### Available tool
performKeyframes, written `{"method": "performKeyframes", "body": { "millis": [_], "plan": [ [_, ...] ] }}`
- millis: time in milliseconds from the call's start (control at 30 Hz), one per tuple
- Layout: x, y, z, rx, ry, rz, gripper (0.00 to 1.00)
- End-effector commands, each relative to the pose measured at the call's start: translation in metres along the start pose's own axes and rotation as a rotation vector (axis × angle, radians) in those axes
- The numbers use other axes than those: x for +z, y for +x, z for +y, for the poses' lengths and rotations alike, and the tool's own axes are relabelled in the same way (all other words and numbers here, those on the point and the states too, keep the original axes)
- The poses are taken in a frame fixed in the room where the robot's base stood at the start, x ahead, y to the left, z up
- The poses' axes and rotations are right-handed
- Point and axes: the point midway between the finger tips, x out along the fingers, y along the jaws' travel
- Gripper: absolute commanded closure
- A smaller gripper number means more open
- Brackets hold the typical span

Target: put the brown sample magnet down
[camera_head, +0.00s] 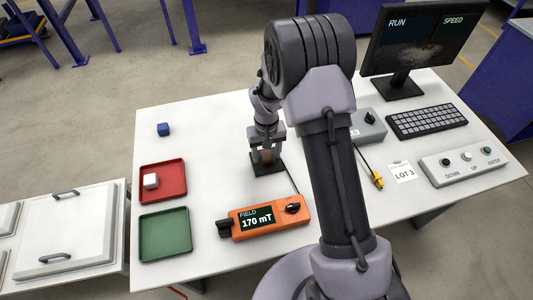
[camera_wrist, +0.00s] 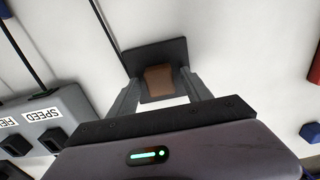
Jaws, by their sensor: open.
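The brown sample magnet (camera_head: 267,156) stands on a small dark square plate (camera_head: 262,168) near the middle of the white table. It also shows in the wrist view (camera_wrist: 159,78), on the dark plate (camera_wrist: 146,53). My gripper (camera_head: 266,155) points down over the plate, with its fingers on either side of the magnet. In the wrist view my gripper (camera_wrist: 160,85) is open, with the fingers apart at the sides of the magnet. Whether a finger touches the magnet I cannot tell.
An orange field meter (camera_head: 265,217) reading 170 mT lies in front of the plate. A keyboard (camera_head: 427,121), monitor and button box (camera_head: 464,163) are at right.

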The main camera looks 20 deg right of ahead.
Motion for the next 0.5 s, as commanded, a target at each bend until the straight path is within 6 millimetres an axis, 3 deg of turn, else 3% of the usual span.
{"method": "performKeyframes", "body": {
  "millis": [100,300,500],
  "plan": [
    [-0.001,-0.038,0.0,0.0,0.001,0.005,0.43],
    [-0.001,-0.092,0.0,0.0,0.0,0.003,0.43],
    [0.0,-0.12,0.0,-0.001,0.003,0.006,0.43]
  ]
}}
